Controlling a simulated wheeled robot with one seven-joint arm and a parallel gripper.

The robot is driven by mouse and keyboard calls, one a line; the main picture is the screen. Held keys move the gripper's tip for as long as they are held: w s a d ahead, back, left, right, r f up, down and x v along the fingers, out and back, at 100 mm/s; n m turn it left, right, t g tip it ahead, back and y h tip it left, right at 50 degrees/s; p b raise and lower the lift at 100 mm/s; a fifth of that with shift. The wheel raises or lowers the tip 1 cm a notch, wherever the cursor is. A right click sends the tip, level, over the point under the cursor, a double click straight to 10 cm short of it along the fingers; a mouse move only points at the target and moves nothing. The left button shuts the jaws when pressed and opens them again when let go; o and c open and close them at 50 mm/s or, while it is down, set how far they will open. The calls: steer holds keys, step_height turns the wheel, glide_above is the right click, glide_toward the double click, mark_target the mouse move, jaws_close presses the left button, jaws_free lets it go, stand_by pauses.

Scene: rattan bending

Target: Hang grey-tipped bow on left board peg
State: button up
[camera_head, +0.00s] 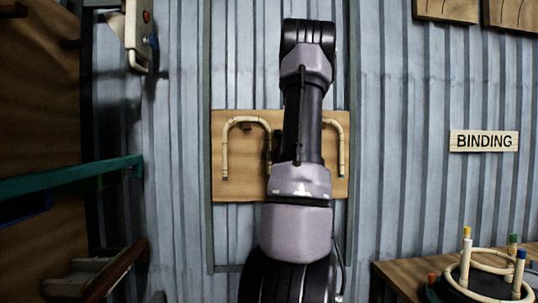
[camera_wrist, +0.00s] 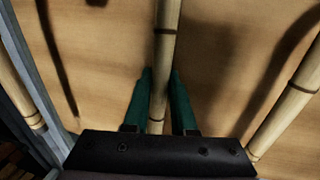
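A pale cane bow (camera_head: 225,150), an upside-down U, is at the left half of the wooden board (camera_head: 235,192). Its top lies by a dark peg (camera_head: 246,126); I cannot tell whether it bears on the peg. Its left end looks greyish-white. In the wrist view its cane leg (camera_wrist: 163,60) runs between the green fingers of my gripper (camera_wrist: 161,75), which sit close on both sides and look shut on it. In the head view my arm hides most of the gripper.
A second bow (camera_head: 341,145) hangs at the board's right, partly behind my arm. A BINDING sign (camera_head: 484,141) is on the corrugated wall. A bench at lower right holds a ring jig (camera_head: 490,290) with coloured pegs. A green bar (camera_head: 70,178) juts in at left.

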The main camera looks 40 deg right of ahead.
steer(key=o, duration=0.5)
steer(key=shift+w+r, duration=0.15)
steer(key=shift+d, duration=0.1)
